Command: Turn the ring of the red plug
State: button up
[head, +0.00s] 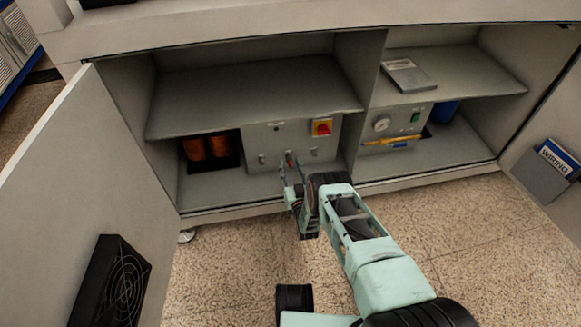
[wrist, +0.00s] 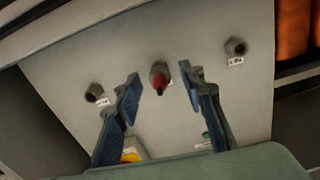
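The red plug (wrist: 158,84) sticks out of the grey panel (wrist: 120,58) inside the open cabinet. Its metal ring (wrist: 158,68) sits behind the red end, close to the panel. In the wrist view my gripper (wrist: 163,86) is open, with one blue-padded finger on each side of the plug and a gap on both sides.
Two more metal connectors, left (wrist: 95,92) and right (wrist: 235,47), flank the plug on the panel. A red and yellow switch (head: 321,128) is on the same panel. A shelf (head: 250,95) hangs above, and an open door (head: 95,170) stands at left.

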grip_shut()
jog(key=shift+n, duration=0.3)
jog(key=n, duration=0.4)
jog(key=shift+n, duration=0.3)
jog(key=n, duration=1)
jog(key=shift+d+n, duration=0.15)
jog(key=shift+n, duration=0.25)
jog(key=n, duration=0.3)
jog(key=shift+n, duration=1.8)
jog(key=shift+d, duration=0.1)
